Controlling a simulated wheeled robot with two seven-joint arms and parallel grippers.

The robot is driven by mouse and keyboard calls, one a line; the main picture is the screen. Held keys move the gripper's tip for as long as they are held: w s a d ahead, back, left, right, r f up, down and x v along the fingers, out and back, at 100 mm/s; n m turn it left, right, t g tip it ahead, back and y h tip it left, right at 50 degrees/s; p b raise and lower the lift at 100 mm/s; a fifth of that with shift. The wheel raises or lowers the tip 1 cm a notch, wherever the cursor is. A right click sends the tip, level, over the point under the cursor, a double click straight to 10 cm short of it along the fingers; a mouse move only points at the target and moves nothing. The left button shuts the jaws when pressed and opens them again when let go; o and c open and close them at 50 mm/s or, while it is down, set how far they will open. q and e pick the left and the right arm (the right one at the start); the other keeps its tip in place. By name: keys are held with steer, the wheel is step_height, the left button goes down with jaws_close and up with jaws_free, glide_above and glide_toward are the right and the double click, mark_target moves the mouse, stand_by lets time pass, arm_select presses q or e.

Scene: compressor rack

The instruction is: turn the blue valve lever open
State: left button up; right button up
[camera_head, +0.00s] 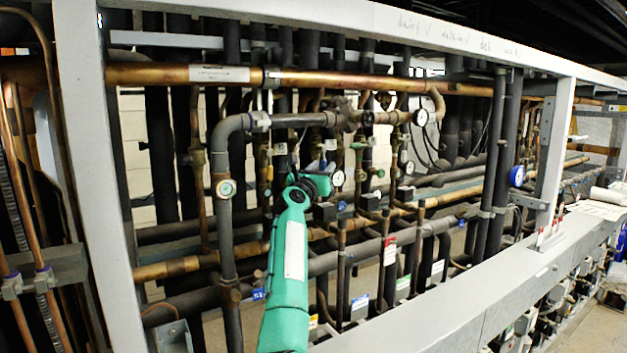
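My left arm (287,268), green with a dark wrist, rises from the bottom centre into the pipework. Its gripper (322,166) is at the far end of the arm, among the pipes and valves below the grey elbow pipe. The gripper is small and partly hidden by the wrist, so its fingers cannot be made out. I cannot clearly pick out the blue valve lever. A small blue piece (258,294) shows just left of the green forearm, but I cannot tell what it is. My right gripper is not in view.
The rack's pale upright (97,180) stands at the left, with a long grey beam (440,312) along the front. Gauges sit near my gripper, including a white-faced one (338,178). A blue-rimmed gauge (517,176) is at the right. Copper and dark pipes crowd the middle.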

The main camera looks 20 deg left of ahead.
arm_select(q)
steer(key=shift+s+f, duration=0.2)
steer(key=shift+s, duration=0.15)
steer(key=b+v, duration=0.5)
steer(key=v, duration=0.7)
steer(key=shift+s, duration=0.35)
steer(key=shift+a, duration=0.1)
steer(key=shift+f, duration=0.1)
